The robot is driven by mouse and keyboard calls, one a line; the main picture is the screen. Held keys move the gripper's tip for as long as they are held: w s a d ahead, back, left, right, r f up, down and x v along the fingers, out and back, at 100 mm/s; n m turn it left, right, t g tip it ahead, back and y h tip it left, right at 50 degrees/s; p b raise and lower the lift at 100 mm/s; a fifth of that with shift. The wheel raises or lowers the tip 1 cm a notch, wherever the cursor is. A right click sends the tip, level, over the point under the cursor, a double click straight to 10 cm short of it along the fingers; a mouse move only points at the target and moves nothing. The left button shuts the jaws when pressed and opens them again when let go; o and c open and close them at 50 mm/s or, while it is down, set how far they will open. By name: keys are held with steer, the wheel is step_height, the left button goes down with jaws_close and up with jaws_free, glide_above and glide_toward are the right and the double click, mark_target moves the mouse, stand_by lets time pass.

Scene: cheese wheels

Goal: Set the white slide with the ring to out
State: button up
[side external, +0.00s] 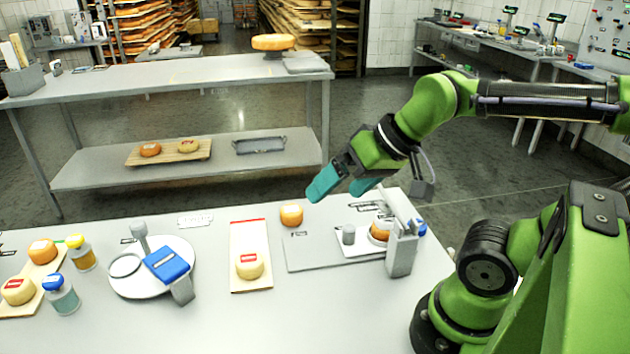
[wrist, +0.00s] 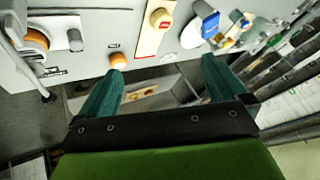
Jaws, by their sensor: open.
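A white slide (side external: 357,251) lies on a grey base plate (side external: 312,257) at the right of the table. It carries a grey upright knob (side external: 348,234) on its left and an orange cheese (side external: 378,232) on its right. The cheese is partly hidden by a grey upright stand, and I cannot make out a ring around it. The slide sits at the right end of the base plate. In the wrist view the knob (wrist: 75,40) shows at upper left. My gripper (side external: 343,187) is open and empty, above and behind the table's back edge; its teal fingers also show in the wrist view (wrist: 162,62).
A grey stand (side external: 401,250) rises at the slide's right. A loose orange cheese (side external: 291,215) is behind the base plate. A board (side external: 250,283) with a pale cheese, a round white plate (side external: 128,291) with a grey ring and blue box, and jars stand left. The front table is clear.

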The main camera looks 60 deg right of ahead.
steer(key=shift+d+f, duration=0.15)
steer(key=shift+d, duration=0.05)
steer(key=shift+c, duration=1.1)
steer(key=w+d+f+g, duration=0.1)
steer(key=d, duration=0.1)
steer(key=w+d+f+g+h, duration=0.1)
steer(key=d, duration=0.1)
steer(key=w+d+f+m+g, duration=0.1)
steer(key=w+d, duration=0.1)
steer(key=d, duration=0.1)
steer(key=shift+f, duration=0.25)
steer(key=c, duration=0.5)
steer(key=shift+o, duration=0.2)
steer(key=n+g+h, duration=0.1)
steer(key=n+g, duration=0.2)
steer(key=g, duration=0.1)
glide_above(350, 228)
step_height(350, 228, down, 2)
step_height(350, 228, down, 16)
steer(key=shift+d+f, duration=0.1)
steer(key=shift+f, duration=0.05)
jaws_close()
